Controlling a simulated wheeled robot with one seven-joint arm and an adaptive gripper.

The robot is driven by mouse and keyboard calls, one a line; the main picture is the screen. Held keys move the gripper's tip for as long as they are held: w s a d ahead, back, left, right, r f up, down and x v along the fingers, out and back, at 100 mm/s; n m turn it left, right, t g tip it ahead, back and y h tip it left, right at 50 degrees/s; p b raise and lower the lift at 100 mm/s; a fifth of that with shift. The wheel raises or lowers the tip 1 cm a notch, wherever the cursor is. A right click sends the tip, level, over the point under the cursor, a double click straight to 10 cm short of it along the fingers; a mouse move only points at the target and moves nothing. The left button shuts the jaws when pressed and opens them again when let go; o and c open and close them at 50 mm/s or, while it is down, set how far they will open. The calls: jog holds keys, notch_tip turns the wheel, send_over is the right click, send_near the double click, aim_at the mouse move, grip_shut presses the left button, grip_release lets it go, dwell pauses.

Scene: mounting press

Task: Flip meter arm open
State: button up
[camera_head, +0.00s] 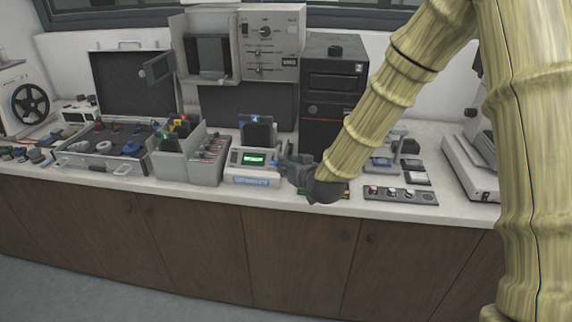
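A small white meter (236,172) with a lit green display and a blue label on its front stands near the counter's front edge, in the middle of the view. A dark upright plate (257,134) with a blue mark on top stands just behind the display. I cannot make out for sure which part is the meter arm. My dark gripper (278,167) is at the right side of the meter, low over the counter and pointing left. It is close to the meter's right edge; I cannot tell whether they touch. Its fingers are too small and dark to show whether they are open.
Grey bins (177,163) stand left of the meter. An open black case (104,154) with coloured knobs is farther left. A black tower unit (315,107) stands behind my gripper. A switch strip (401,195) and small boxes lie on the right. The counter front is narrow.

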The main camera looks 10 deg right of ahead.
jog(key=a+v, duration=0.1)
jog(key=v, duration=0.6)
jog(key=shift+s+d+r, duration=0.2)
jog(key=shift+d, duration=0.05)
